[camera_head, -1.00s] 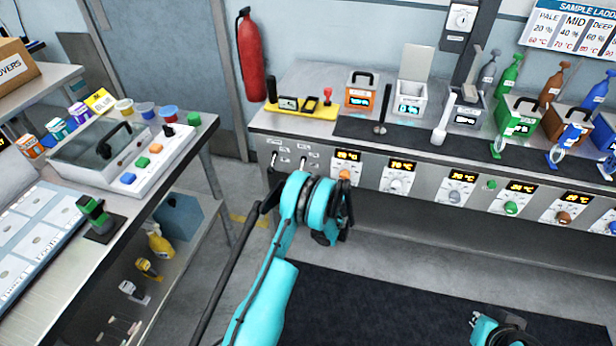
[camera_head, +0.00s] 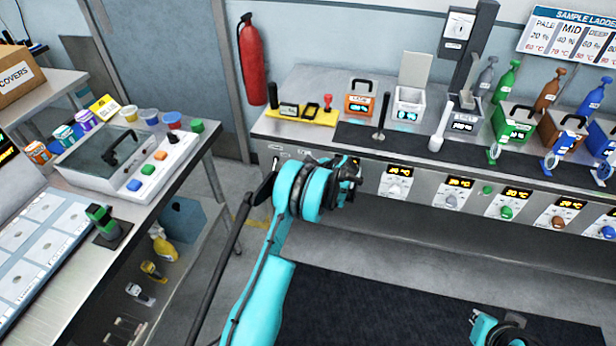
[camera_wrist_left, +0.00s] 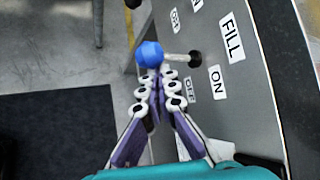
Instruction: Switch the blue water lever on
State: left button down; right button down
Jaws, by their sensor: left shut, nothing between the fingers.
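The blue lever knob (camera_wrist_left: 149,54) shows in the left wrist view, close to the tips of my left gripper (camera_wrist_left: 157,80). The gripper is shut with nothing between its fingers; I cannot tell whether it touches the knob. FILL, ON and OFF labels (camera_wrist_left: 216,80) are on the grey panel. In the head view my left arm hides most of the lever panel (camera_head: 290,152), and the blue knob cannot be made out. My right gripper does not show, only part of that arm at bottom right.
The panel belongs to a long bench with dials (camera_head: 396,187) and coloured tanks, such as an orange one (camera_head: 359,104). A yellow tray (camera_head: 302,117) lies above the levers. A side table (camera_head: 150,215) stands left.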

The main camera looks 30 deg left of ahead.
pick_arm(q)
jog(key=shift+w+a+r+m+g, duration=0.15)
jog(key=shift+r+m+g, duration=0.15)
jog(key=shift+r+g, duration=0.3)
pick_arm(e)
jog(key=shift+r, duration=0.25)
pick_arm(q)
jog(key=shift+r, duration=0.1)
jog(key=shift+r+p, duration=0.4)
jog(key=shift+r, duration=0.2)
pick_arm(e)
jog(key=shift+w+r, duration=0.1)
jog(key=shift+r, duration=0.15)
pick_arm(q)
jog(key=shift+r, duration=0.1)
